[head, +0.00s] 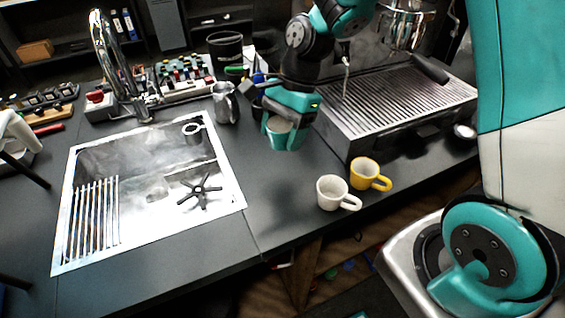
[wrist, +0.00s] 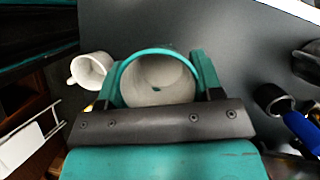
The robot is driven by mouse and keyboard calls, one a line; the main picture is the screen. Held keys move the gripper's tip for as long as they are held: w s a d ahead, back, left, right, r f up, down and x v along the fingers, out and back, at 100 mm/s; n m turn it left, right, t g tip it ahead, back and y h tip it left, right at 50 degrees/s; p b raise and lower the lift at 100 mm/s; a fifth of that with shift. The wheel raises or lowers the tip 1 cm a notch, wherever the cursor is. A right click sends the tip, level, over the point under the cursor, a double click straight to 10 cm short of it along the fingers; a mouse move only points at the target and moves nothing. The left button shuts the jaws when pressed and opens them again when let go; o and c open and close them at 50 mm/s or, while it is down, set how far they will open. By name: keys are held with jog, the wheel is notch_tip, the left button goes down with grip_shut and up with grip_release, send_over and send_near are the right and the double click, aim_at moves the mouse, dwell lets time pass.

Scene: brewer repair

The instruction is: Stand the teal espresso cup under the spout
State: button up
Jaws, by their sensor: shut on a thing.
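The teal espresso cup (head: 279,126), pale inside, is between the fingers of my gripper (head: 285,130), which is shut on it. In the wrist view the cup (wrist: 157,78) opens toward the camera, with a finger of my gripper (wrist: 157,85) on each side. The cup is over the counter just left of the espresso machine; whether it touches the counter I cannot tell. The machine's slatted drip tray (head: 400,97) is to the right of the cup. The portafilter with the spout (head: 402,38) is above the tray at the back.
A white cup (head: 333,192) and a yellow cup (head: 365,174) stand near the counter's front edge. A steel pitcher (head: 226,103) stands left of my gripper. The sink (head: 150,185) is at the left. The slatted tray looks empty.

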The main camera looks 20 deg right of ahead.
aim_at(279, 178)
notch_tip(279, 178, down, 10)
jog(key=shift+r, duration=0.15)
dwell(0.3)
jog(key=o, duration=1)
jog(key=shift+o, duration=0.2)
jog(key=v, duration=1.2)
jog(key=s+a+r+n+t, duration=0.1)
jog(key=s+a+r+n, duration=0.3)
jog(key=s+n, duration=0.6)
jog(key=s+a+r+n, duration=0.4)
jog(key=s+r+n, duration=0.2)
jog(key=s+n, duration=0.3)
jog(key=shift+s+a+r+n+t+b, duration=0.2)
jog(key=shift+s+n+t+b, duration=0.2)
jog(key=shift+n, duration=0.3)
